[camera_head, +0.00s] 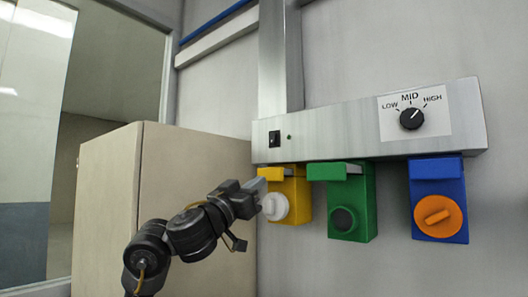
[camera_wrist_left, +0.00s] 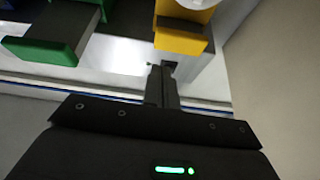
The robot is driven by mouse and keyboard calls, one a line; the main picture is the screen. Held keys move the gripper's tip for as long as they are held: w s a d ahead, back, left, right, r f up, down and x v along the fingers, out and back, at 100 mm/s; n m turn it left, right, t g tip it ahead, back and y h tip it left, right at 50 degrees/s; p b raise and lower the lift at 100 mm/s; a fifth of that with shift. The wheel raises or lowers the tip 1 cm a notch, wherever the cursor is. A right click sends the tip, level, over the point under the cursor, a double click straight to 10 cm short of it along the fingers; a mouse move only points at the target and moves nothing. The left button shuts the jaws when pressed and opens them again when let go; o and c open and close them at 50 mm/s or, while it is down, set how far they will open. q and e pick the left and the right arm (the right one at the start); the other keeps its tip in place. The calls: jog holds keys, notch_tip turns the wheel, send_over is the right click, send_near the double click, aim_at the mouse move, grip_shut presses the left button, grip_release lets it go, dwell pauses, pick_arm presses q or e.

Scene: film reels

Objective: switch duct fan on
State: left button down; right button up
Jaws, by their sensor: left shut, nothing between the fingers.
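A black rocker switch (camera_head: 274,139) sits at the left end of a grey metal panel (camera_head: 340,135) on the wall. A small dark green indicator (camera_head: 289,137) is beside it. My left gripper (camera_head: 262,186) is shut and empty, below the switch and in front of the yellow box. In the left wrist view the closed fingers (camera_wrist_left: 159,72) point toward the panel, with the switch (camera_wrist_left: 172,66) partly showing just past their tips. I cannot tell whether they touch. The switch's on or off position is too small to tell.
Below the panel hang a yellow box (camera_head: 304,205) with a white knob (camera_head: 275,207), a green box (camera_head: 364,185) and a blue box (camera_head: 438,168) with an orange knob. A LOW/MID/HIGH dial (camera_head: 411,118) is at the panel's right. A beige cabinet (camera_head: 185,170) stands left.

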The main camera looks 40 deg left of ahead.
pick_arm(q)
jog(key=s+a+r+t, duration=0.1)
jog(key=s+a+r, duration=0.1)
jog(key=s+r, duration=0.3)
jog(key=shift+s+a+r+n, duration=0.25)
jog(key=shift+a+r+n, duration=0.15)
jog(key=shift+r, duration=0.3)
jog(key=shift+w, duration=0.2)
jog(key=p, duration=0.6)
send_near(272, 137)
notch_tip(272, 137, up, 4)
jog(key=w, duration=0.1)
jog(key=shift+w+f+p, duration=0.25)
jog(key=shift+w+p, duration=0.2)
jog(key=shift+w, duration=0.55)
jog(key=shift+w+f+p, duration=0.3)
jog(key=shift+w+p, duration=0.15)
jog(key=shift+w, duration=0.6)
jog(key=shift+s, duration=0.1)
